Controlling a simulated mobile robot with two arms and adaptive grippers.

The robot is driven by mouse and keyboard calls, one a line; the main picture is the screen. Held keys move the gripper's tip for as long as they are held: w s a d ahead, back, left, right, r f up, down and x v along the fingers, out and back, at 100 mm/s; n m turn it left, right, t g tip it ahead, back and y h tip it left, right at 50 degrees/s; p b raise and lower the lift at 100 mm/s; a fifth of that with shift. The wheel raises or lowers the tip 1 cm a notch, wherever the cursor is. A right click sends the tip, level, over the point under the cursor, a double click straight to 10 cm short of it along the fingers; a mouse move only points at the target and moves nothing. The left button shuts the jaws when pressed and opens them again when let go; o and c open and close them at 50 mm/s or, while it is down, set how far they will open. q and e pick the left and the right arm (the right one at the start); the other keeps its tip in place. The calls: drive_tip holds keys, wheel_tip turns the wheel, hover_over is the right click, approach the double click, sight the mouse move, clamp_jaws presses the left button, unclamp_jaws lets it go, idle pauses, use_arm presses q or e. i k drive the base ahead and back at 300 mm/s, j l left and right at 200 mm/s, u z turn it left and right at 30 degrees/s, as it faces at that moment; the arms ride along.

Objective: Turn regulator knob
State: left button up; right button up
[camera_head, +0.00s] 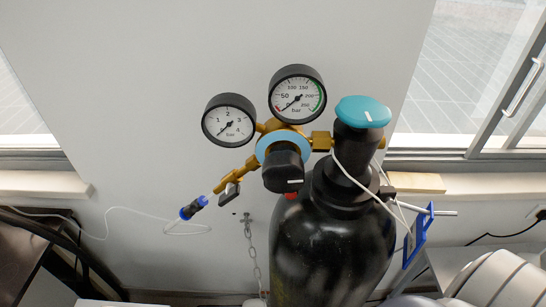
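The regulator knob (283,172) is black with a short white mark on its lower right rim. It sits in front of a light blue ring (268,146) on the brass regulator. Two round gauges are above it: the left gauge (228,121) reads to 4 bar, and the right gauge (297,94) reads to above 250 bar. Both needles point to the lower left, near the low end. The regulator joins a black gas cylinder (333,238) topped by a teal valve handwheel (363,111). Neither of my grippers is in view.
A blue hose fitting (194,207) with a thin white line hangs left of the regulator. A chain (252,250) hangs on the wall beside the cylinder. A blue piece (417,236) is right of the cylinder. White rounded arm links, likely mine, fill the lower right corner.

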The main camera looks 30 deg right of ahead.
sight(283, 172)
drive_tip(key=z, duration=0.65)
drive_tip(key=k+j+z, duration=0.1)
drive_tip(key=k+z, duration=0.2)
drive_tip(key=z, duration=0.15)
drive_tip(key=k+z, duration=0.4)
drive_tip(key=k+l, duration=0.1)
drive_tip(key=k, duration=0.65)
drive_tip(key=i+l, duration=0.1)
drive_tip(key=i, duration=0.4)
